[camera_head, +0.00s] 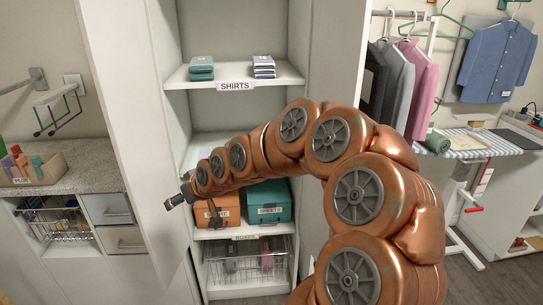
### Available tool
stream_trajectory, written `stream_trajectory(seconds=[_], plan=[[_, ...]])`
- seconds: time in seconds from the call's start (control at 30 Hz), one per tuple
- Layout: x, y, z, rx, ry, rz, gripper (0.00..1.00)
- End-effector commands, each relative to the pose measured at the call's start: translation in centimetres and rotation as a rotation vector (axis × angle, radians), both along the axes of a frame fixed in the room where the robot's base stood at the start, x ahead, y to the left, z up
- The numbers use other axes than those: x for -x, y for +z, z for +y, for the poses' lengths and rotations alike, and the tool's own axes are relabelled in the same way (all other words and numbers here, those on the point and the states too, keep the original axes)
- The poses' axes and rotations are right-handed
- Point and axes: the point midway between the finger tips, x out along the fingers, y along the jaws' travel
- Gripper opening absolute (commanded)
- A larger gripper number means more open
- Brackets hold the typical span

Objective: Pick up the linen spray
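I cannot make out which item is the linen spray. Several small coloured bottles or containers (20,162), orange, teal and purple among them, stand in a beige bin (52,172) on the left counter; their labels are too small to read. My copper-coloured arm reaches across the middle to the left. My gripper (192,208) is at its end, in front of the open cabinet and well to the right of the beige bin. Its dark fingers look spread apart, with nothing seen between them.
A tall white cabinet with an open door (135,130) stands between my gripper and the left counter (85,179). Its shelves hold folded shirts (263,66), an orange box (228,209) and a teal box (270,202). A striped ironing board (480,150) is at right.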

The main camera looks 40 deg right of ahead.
Motion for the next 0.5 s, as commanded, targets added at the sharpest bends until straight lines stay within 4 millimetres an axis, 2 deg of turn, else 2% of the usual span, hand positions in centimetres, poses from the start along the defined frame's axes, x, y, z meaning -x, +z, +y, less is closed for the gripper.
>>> stream_trajectory(seconds=[0.03,0.1,0.17,0.23,0.37,0.4,0.5], plan=[[-1.9,-1.0,-2.4,-0.006,-0.037,-0.061,0.87],[-4.2,-1.2,-5.9,-0.004,-0.089,-0.157,0.87],[-5.8,-1.4,-9.2,0.003,-0.141,-0.236,0.87],[-7.2,-1.7,-13.6,0.022,-0.208,-0.329,0.87],[-7.9,-2.7,-21.9,0.075,-0.342,-0.481,0.87],[-7.7,-3.1,-24.4,0.094,-0.382,-0.519,0.87],[-6.6,-3.9,-29.9,0.15,-0.475,-0.604,0.87]])
